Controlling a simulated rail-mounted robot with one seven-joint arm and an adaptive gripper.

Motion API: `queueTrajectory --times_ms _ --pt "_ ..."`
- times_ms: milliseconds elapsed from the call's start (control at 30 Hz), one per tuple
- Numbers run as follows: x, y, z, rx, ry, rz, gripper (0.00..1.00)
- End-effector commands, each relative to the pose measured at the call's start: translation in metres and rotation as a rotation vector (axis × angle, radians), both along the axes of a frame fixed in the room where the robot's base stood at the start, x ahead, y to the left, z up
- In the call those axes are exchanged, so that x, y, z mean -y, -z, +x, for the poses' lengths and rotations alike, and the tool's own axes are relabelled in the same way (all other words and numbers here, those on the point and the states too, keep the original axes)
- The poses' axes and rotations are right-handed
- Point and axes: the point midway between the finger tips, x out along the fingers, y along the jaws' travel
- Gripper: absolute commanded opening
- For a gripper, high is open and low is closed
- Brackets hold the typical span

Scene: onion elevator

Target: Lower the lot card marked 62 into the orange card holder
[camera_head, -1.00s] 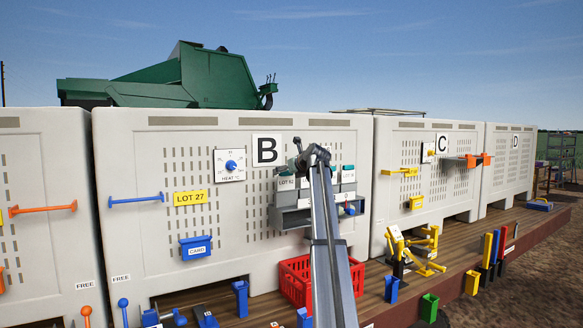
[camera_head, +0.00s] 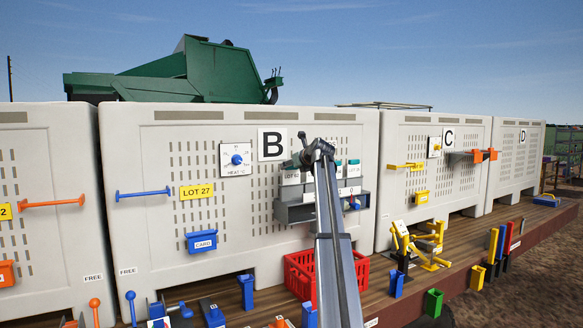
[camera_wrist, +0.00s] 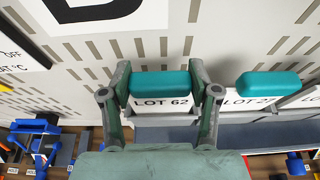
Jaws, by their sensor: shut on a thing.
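The card marked LOT 62 (camera_wrist: 161,104) is white with a teal grip bar (camera_wrist: 160,85). In the wrist view, my gripper (camera_wrist: 165,88) is shut on this bar, one finger at each end. The card is at the grey rack (camera_head: 293,212) on bin B; its lower edge is hidden, so I cannot tell how deep it sits. In the head view the card (camera_head: 291,178) shows just left of my arm, which hides most of my gripper. An orange holder (camera_head: 6,273) is on the bin at the far left, partly cut off by the picture edge.
Another teal-topped card (camera_wrist: 252,100) stands close to the right. A blue card holder (camera_head: 201,241), blue bar (camera_head: 144,193) and orange bar (camera_head: 52,201) stick out from the bins to the left. A red crate (camera_head: 299,275) is below the rack.

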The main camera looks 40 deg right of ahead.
Motion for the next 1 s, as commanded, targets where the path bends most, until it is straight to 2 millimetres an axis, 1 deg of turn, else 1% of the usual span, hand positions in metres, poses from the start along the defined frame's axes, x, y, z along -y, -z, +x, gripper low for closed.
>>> queueTrajectory --times_ms 200,1000 --pt "0.000 -0.012 0.000 0.001 0.000 0.000 0.26" --pt "0.000 -0.048 0.000 0.000 0.000 0.000 0.26"
